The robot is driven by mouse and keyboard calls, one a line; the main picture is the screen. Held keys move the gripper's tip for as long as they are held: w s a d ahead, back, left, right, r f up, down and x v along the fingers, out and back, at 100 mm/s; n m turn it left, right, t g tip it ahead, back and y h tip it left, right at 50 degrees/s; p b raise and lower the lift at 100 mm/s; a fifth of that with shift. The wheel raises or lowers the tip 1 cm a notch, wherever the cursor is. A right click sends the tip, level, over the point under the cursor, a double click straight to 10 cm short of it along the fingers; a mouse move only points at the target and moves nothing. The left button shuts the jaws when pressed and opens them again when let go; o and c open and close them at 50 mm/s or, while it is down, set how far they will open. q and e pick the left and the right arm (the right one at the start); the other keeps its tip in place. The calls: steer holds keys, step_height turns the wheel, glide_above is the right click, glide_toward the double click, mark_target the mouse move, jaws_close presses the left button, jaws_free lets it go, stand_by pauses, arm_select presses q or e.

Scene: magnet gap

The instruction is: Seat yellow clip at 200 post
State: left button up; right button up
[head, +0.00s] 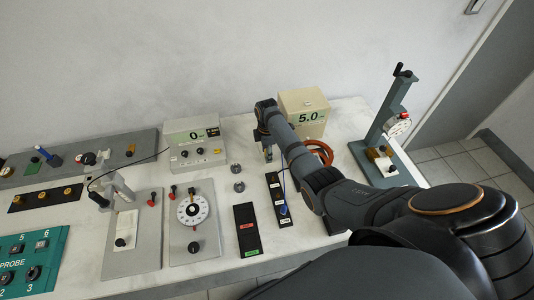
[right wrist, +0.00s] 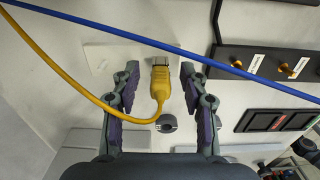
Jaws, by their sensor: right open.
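The yellow clip (right wrist: 160,80), with a yellow cable running off to the left, lies between the two fingers of my right gripper (right wrist: 160,70) in the right wrist view. The fingers are open, with a gap on each side of the clip. In the head view my right gripper (head: 267,150) is beyond the black post strip (head: 278,200), low in front of the 5.0 box. The strip also shows in the right wrist view (right wrist: 265,78), with brass posts and white labels too small to read, so I cannot tell which is the 200 post. My left gripper is not in view.
A blue cable (right wrist: 180,48) crosses the right wrist view near the clip. The 5.0 box (head: 296,100) and 0 box (head: 188,138) stand at the back. A red-brown ring (head: 325,148) is beside my arm. A black switch panel (head: 240,212) lies left of the strip.

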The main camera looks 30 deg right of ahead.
steer(key=c, duration=0.9)
